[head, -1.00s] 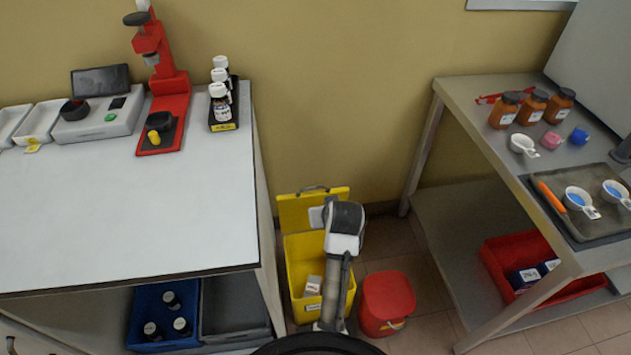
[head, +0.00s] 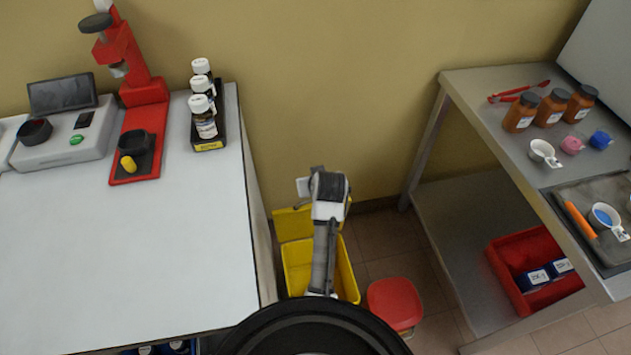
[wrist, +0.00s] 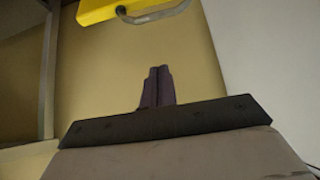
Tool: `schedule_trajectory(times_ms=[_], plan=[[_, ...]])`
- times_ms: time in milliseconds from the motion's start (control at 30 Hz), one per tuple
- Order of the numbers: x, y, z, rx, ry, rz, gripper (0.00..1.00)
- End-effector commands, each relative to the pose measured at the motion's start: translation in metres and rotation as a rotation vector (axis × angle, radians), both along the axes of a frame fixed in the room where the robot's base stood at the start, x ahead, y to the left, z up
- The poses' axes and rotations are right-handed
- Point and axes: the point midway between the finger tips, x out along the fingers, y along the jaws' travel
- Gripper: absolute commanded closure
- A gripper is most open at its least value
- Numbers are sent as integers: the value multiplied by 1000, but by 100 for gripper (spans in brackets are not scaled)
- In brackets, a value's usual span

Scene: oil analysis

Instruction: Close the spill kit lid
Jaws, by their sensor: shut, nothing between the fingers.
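The spill kit is a yellow box (head: 296,266) on the floor between the two tables. Its yellow lid (head: 291,224) stands open, raised at the back near the wall, partly hidden by my arm. In the wrist view the lid (wrist: 97,11) and its grey handle (wrist: 155,14) show at the top edge. My gripper (wrist: 158,70) is shut and empty, its dark fingers side by side and apart from the lid in the picture. In the head view my arm reaches over the box; the fingertips are hard to make out there.
A red bin (head: 394,303) stands right of the box. The white-topped table (head: 130,250) is close on the left, with bottles near its edge. The steel table (head: 480,110) with a lower shelf (head: 465,225) is on the right. Some bare floor (head: 385,240) lies between.

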Motion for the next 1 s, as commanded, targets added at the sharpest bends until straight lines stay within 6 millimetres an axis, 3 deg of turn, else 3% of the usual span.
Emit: schedule_trajectory(times_ms=[300,600,1000], plan=[[42,10,-48,1,1,3,100],[9,2,-60,-1,0,1,100],[5,1,-63,0,-2,1,100]])
